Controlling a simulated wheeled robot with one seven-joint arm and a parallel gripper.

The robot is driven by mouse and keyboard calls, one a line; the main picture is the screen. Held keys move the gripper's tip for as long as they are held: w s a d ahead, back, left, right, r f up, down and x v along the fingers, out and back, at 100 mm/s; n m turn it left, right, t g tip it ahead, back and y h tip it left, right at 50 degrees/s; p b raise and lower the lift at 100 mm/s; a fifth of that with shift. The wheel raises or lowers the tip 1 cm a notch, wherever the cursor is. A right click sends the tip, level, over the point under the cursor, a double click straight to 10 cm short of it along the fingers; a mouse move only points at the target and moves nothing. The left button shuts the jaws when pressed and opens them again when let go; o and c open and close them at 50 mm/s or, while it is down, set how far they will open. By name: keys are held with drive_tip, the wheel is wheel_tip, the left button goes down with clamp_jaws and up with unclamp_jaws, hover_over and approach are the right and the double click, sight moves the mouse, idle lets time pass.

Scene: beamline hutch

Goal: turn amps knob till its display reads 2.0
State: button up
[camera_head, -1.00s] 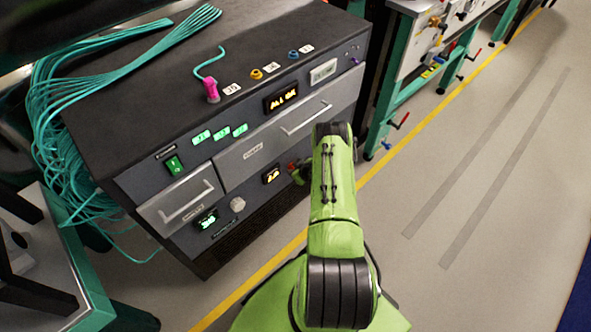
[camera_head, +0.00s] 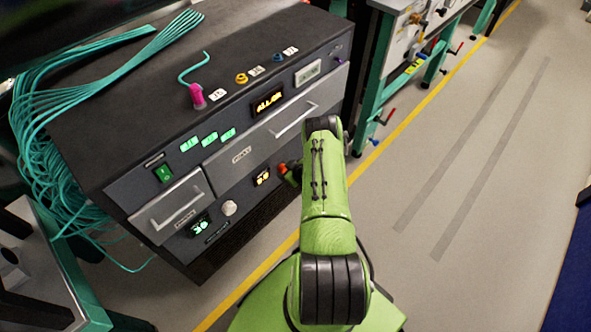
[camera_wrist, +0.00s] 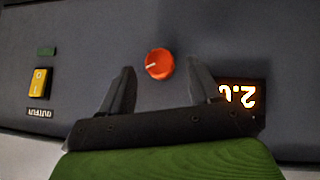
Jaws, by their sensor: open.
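An orange-red knob (camera_wrist: 159,64) with a pale pointer line sits on the dark panel in the wrist view, between and just beyond the fingertips. My gripper (camera_wrist: 160,76) is open, a finger on each side with gaps to the knob. Beside it, an amber display (camera_wrist: 242,95) appears upside down and seems to read 2.0; the right finger covers its left end. In the head view the knob (camera_head: 283,169) shows red beside my dark gripper (camera_head: 291,172), and the amber display (camera_head: 263,178) is too blurred to read surely. The amps label is not legible.
A yellow switch (camera_wrist: 39,83) is on the panel at the wrist view's left. The cabinet also has a white knob (camera_head: 229,208), a green display (camera_head: 199,226), a larger amber display (camera_head: 268,101) and drawer handles (camera_head: 296,121). Floor at the right is clear.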

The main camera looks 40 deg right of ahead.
drive_tip(key=p+v, duration=0.5)
drive_tip(key=v, duration=0.8)
